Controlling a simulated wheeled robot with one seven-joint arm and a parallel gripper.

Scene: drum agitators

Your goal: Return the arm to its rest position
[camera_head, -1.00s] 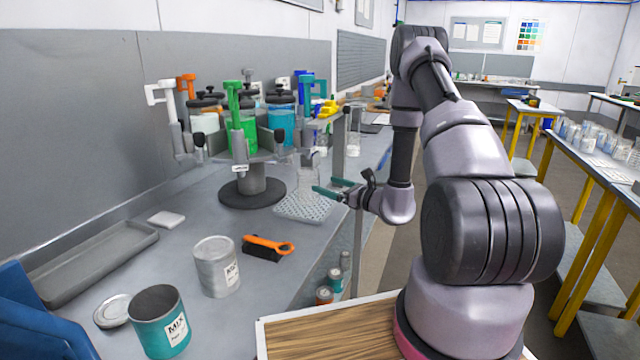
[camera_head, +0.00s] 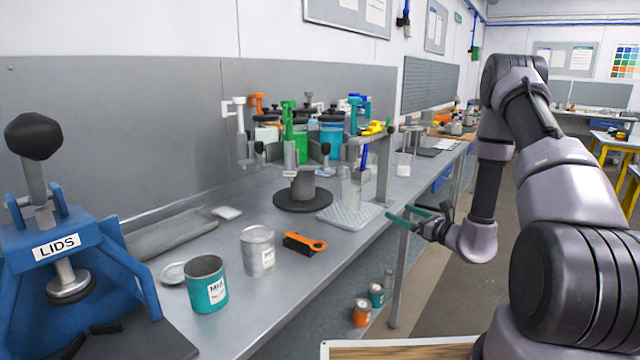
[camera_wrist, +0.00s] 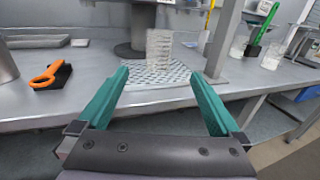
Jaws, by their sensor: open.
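My gripper (camera_head: 411,216) is open and empty, with green fingers spread apart. It hangs at the front edge of the grey bench (camera_head: 350,248), to the right of the perforated mat. My arm is folded, with its upper links raised at the right of the head view. In the wrist view my gripper (camera_wrist: 160,100) points at the bench, with the mat (camera_wrist: 157,76) and a clear glass beaker (camera_wrist: 159,48) beyond the fingertips. Nothing is between the fingers.
A blue lid press (camera_head: 70,240) stands at the left. A teal MIX can (camera_head: 206,290), a silver can (camera_head: 257,252) and an orange-handled brush (camera_head: 304,243) are on the bench. Open floor lies right of the bench.

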